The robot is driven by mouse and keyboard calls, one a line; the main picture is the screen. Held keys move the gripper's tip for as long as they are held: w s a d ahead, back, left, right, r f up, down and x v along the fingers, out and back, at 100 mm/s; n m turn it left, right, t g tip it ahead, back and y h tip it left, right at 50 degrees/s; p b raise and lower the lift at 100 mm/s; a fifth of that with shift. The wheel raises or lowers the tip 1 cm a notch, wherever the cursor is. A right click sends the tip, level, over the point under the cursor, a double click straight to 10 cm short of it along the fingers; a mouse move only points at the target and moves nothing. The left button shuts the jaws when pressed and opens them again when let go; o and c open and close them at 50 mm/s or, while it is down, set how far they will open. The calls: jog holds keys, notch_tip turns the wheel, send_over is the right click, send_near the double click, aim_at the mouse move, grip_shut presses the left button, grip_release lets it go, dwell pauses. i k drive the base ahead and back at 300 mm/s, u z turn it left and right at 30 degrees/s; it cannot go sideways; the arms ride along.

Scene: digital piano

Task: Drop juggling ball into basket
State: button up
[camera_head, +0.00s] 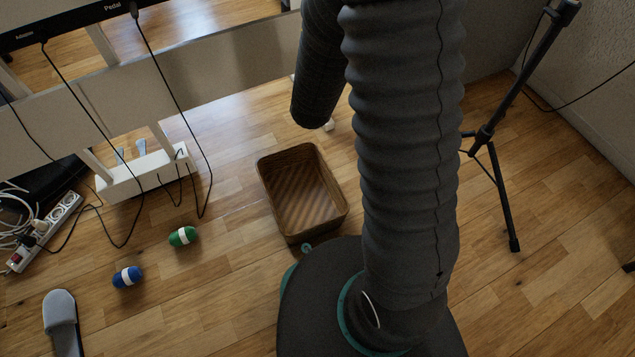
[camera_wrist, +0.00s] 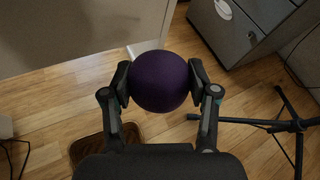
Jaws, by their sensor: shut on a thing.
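My gripper (camera_wrist: 160,84) is shut on a dark purple ball (camera_wrist: 160,82) in the wrist view, one finger on each side of it. The ball hangs above the floor. A brown woven basket (camera_wrist: 88,145) shows in the wrist view at lower left, below the gripper and partly hidden by it. In the head view the basket (camera_head: 266,192) stands on the wood floor left of my arm, open at the top, and it looks empty. My gripper and the ball are hidden behind my arm in the head view.
A green and white object (camera_head: 183,236) and a blue and white one (camera_head: 127,276) lie on the floor at left. A slipper (camera_head: 61,318), a power strip (camera_head: 45,231) and hanging cables are further left. The piano stand's pedal unit (camera_head: 147,172) is behind; a tripod stand (camera_head: 497,190) is at right.

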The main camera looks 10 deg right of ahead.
aim_at(308, 192)
jog(key=z, duration=1.8)
jog(key=k, duration=1.15)
jog(key=u, duration=2.1)
jog(key=i, duration=0.5)
